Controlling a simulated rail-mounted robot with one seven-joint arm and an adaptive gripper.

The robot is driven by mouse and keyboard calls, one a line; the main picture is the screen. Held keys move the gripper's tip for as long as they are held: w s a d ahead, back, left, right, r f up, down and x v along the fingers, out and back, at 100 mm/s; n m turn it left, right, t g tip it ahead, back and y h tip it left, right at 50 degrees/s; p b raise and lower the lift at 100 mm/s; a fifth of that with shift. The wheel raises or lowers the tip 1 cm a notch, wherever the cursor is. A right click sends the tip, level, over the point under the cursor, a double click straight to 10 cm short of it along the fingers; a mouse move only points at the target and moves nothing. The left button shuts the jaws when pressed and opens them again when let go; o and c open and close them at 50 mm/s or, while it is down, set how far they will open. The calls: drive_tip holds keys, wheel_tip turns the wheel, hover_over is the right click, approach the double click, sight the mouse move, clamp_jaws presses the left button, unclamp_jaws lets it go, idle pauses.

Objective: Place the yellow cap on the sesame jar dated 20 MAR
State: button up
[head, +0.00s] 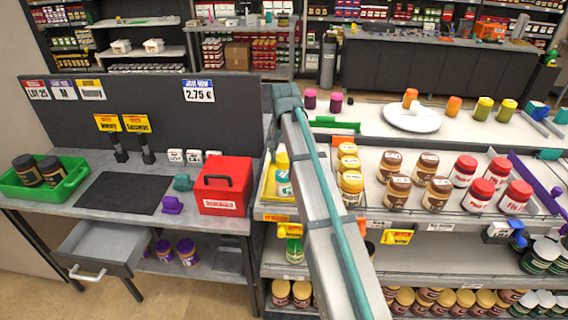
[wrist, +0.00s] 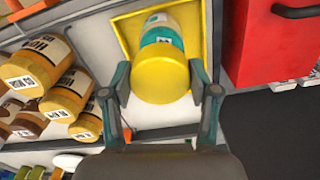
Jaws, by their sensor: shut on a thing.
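In the wrist view my gripper (wrist: 160,97) has one finger on each side of the yellow cap (wrist: 160,82) and is shut on it. Directly beyond the cap is a jar with a teal band and white label (wrist: 161,36), inside a yellow-edged tray (wrist: 207,35). The cap hides part of this jar, and I cannot tell whether they touch. I cannot read its date. In the head view the teal-labelled jar (head: 284,186) stands left of my arm, with yellow above it. My fingers are not clearly visible there.
Gold-lidded jars (head: 350,184) stand close right of my arm; brown jars (head: 397,190) and red jars (head: 479,193) stand farther right. A red box (head: 222,187) sits on the grey bench at left. A white plate (head: 411,118) lies behind.

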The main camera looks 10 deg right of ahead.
sight(284, 166)
drive_tip(key=shift+w+f, duration=0.35)
drive_tip(key=shift+f+p, duration=0.6)
drive_tip(key=shift+f, duration=0.9)
drive_tip(key=shift+s+f, duration=0.1)
drive_tip(key=o, duration=1)
drive_tip(key=shift+o, duration=0.2)
wheel_tip(284, 166, up, 12)
drive_tip(key=b, duration=0.3)
drive_tip(key=shift+b, duration=0.35)
